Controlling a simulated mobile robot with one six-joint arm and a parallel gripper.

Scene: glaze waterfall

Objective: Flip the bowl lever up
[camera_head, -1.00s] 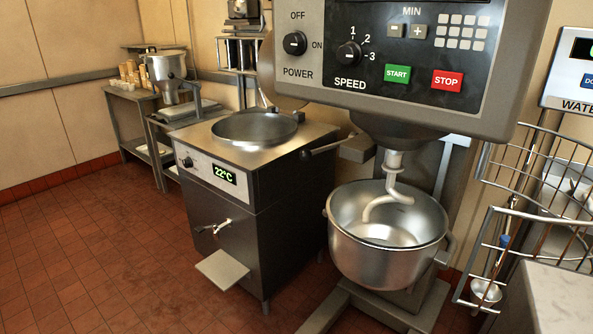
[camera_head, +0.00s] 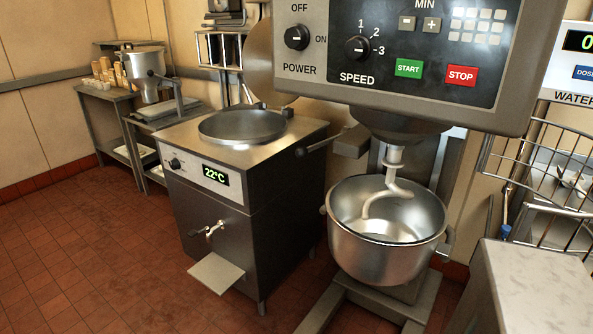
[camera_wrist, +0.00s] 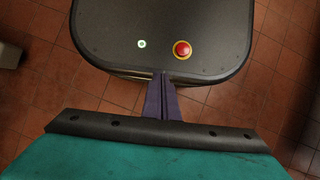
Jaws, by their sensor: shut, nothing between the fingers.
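The bowl lever (camera_head: 318,146) is a thin rod with a dark knob. In the head view it sticks out to the left from the mixer's column, its knob end slightly lower. The steel mixer bowl (camera_head: 385,262) sits below the mixer head (camera_head: 400,106), with the dough hook (camera_head: 392,190) reaching into it. My gripper (camera_wrist: 163,80) shows only in the wrist view, its two dark purple fingers shut together and empty. The lever is not visible in that view, so I cannot tell the distance between them.
A steel kettle cabinet (camera_head: 240,215) with a lid and front tap stands left of the mixer. A wire guard (camera_head: 530,165) and a pale-topped counter (camera_head: 540,275) are on the right. Red tiled floor (camera_head: 110,265) is clear at the front left.

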